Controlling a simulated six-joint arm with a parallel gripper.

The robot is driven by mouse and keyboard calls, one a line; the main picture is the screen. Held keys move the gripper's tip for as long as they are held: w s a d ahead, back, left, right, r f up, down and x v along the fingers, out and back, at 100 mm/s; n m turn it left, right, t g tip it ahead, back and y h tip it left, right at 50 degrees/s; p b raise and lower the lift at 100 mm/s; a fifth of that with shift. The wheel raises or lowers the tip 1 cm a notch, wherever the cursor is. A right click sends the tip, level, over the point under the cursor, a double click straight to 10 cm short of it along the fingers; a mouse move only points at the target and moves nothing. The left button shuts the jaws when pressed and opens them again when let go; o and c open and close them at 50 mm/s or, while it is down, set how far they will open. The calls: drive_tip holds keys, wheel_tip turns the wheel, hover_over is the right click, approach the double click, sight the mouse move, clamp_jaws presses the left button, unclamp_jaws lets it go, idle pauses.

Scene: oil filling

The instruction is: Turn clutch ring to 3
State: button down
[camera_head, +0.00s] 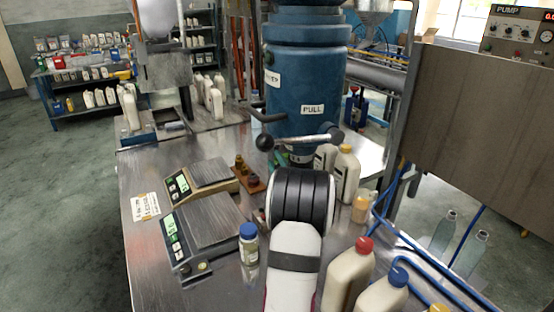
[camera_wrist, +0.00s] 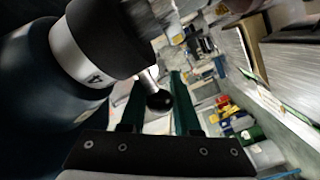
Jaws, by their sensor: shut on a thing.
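The blue machine column (camera_head: 305,85) stands at the back centre, marked PULL. In the wrist view, the clutch ring (camera_wrist: 85,55) is a white band at upper left, showing a 4 beside a black collar. A short metal rod with a black ball knob (camera_wrist: 159,101) sticks out from it. My gripper (camera_wrist: 158,80) has dark green fingers on both sides of the rod and knob, and is shut on the knob. In the head view, my arm hides most of the gripper and ring area.
A lever (camera_head: 300,140) with black ball ends crosses the column above my wrist. Two scales (camera_head: 200,222) stand left on the steel bench. A small blue-capped jar (camera_head: 248,245) stands beside my arm, and white bottles (camera_head: 348,275) stand close on its right.

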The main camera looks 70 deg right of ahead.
drive_tip(key=shift+s+a+n+t+y, duration=0.2)
drive_tip(key=shift+a+n+t+y, duration=0.25)
drive_tip(key=shift+n+t+y, duration=0.5)
drive_tip(key=shift+s+a+n+t+y, duration=0.2)
drive_tip(key=shift+a+n+t+y, duration=0.25)
drive_tip(key=shift+n+t+y, duration=0.5)
drive_tip(key=shift+t, duration=0.3)
drive_tip(key=c, duration=0.6)
unclamp_jaws()
drive_tip(key=shift+c, duration=0.2)
drive_tip(key=v, duration=1.6)
drive_tip(key=shift+w+f, duration=0.1)
drive_tip(key=shift+w, duration=0.15)
